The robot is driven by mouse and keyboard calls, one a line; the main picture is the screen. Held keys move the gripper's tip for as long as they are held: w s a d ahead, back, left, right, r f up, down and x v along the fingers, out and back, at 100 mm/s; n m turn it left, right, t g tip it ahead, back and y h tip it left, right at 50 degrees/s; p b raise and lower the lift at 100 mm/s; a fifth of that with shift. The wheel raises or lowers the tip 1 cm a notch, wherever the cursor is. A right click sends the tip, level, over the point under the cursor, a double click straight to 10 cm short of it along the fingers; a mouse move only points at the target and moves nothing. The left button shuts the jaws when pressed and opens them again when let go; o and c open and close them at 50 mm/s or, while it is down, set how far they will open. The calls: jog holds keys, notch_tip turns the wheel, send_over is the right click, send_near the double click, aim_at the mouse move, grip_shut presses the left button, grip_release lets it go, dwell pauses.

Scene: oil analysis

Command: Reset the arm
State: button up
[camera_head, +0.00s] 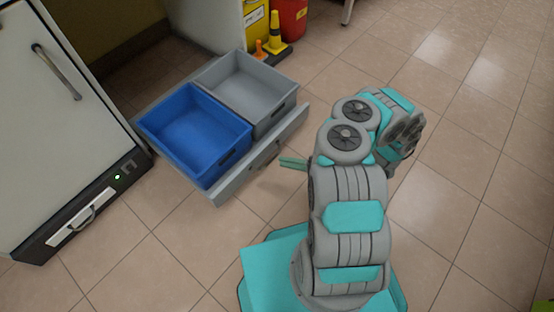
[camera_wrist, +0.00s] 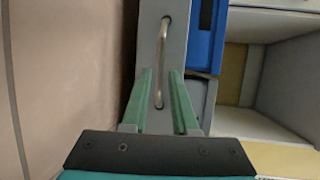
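My arm rises from its teal base at the lower middle of the head view and bends over at the top. My gripper (camera_wrist: 161,72) shows two green fingers held apart in the wrist view, with nothing clasped between them. The green finger tips also show in the head view (camera_head: 293,163), just right of the open drawer's front (camera_head: 236,183). The drawer's metal handle (camera_wrist: 162,55) appears beyond and between the fingers in the wrist view. I cannot tell the exact distance between fingers and handle.
The pulled-out drawer holds a blue bin (camera_head: 195,130) and a grey bin (camera_head: 245,88), both empty. A pale cabinet (camera_head: 50,120) stands at left. Yellow and orange cones (camera_head: 276,35) and a red container (camera_head: 291,18) are behind.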

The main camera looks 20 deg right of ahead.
jog(key=shift+v, duration=0.95)
